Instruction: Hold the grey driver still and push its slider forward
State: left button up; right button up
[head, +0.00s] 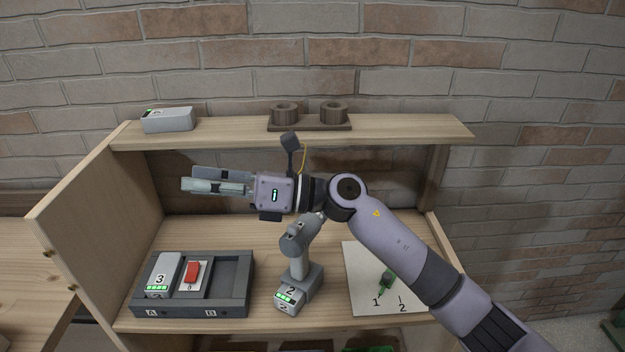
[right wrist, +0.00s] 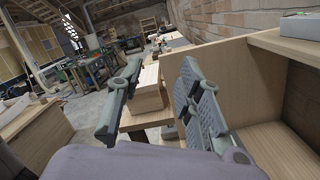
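The grey driver (head: 299,252) stands upright on the lower shelf, on a base block marked 2 with green lights (head: 289,296). Its top is partly behind my right arm, and I cannot make out the slider clearly. My right gripper (head: 190,180) is above and left of the driver, pointing left, apart from it. In the right wrist view its two fingers (right wrist: 160,68) are spread with nothing between them. My left gripper is not in view.
A dark tray (head: 243,283) marked A and B, left of the driver, holds a block marked 3 (head: 160,276) and a red piece (head: 193,272). A sheet (head: 362,262) with a green shape lies right. The upper shelf (head: 225,131) carries a grey block (head: 168,120) and a two-ring holder (head: 310,118).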

jog(key=w+d+f+n+g+h, duration=0.25)
jog(key=d+f+n+h, duration=0.4)
jog(key=h, duration=0.35)
pick_arm(q)
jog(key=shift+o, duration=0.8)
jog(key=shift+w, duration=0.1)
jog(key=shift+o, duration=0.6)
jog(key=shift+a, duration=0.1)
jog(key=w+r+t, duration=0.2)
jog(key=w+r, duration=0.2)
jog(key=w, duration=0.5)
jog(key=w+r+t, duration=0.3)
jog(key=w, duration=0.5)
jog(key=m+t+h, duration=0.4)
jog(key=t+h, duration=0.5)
send_near(295, 268)
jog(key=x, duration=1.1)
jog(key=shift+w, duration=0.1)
pick_arm(e)
jog(key=w+d+r+h, duration=0.1)
jog(key=w+d+h, duration=0.1)
jog(key=d, duration=0.3)
jog(key=w+d+r+t+h, duration=0.1)
jog(key=w+d+h, duration=0.1)
jog(key=d, duration=0.3)
jog(key=shift+d+n+h, duration=0.35)
jog(key=shift+n+h, duration=0.1)
jog(key=shift+h, duration=0.35)
